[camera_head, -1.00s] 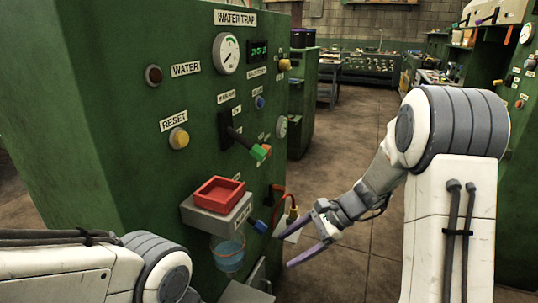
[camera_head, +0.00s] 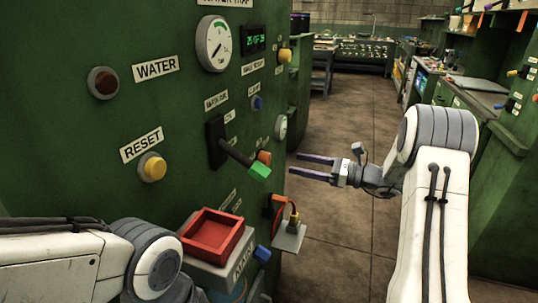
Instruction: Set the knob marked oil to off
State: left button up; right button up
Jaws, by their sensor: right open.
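The green panel (camera_head: 60,120) fills the left side of the head view. I cannot make out for certain which control is marked oil, as several labels are small and blurred. An orange-red knob (camera_head: 264,157) shows just behind that tip. A blue knob (camera_head: 257,102) and a yellow knob (camera_head: 284,55) sit higher up. My right gripper (camera_head: 295,164) is open and empty, its fingers pointing left, to the right of the green tip. My left gripper is out of view.
A yellow reset button (camera_head: 153,167), a dark red button (camera_head: 103,83) and a dial gauge (camera_head: 214,44) are on the panel. Brown floor (camera_head: 345,120) lies open to the right.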

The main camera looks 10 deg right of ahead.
aim_at(269, 159)
jog(key=x, duration=0.9)
jog(key=shift+w+a, duration=0.2)
jog(key=shift+a, duration=0.1)
grip_shut()
jog(key=shift+s+f+n+b, duration=0.1)
jog(key=shift+f+n+b, duration=0.1)
jog(key=shift+n+b, duration=0.9)
jog(key=n+b, duration=0.5)
jog(key=b, duration=0.2)
jog(key=shift+f+n, duration=0.15)
jog(key=shift+n, duration=0.15)
jog(key=shift+s+n+b, duration=0.1)
jog(key=shift+n+b, duration=1.1)
jog(key=shift+b, duration=0.45)
jog(key=shift+r, duration=0.25)
grip_release()
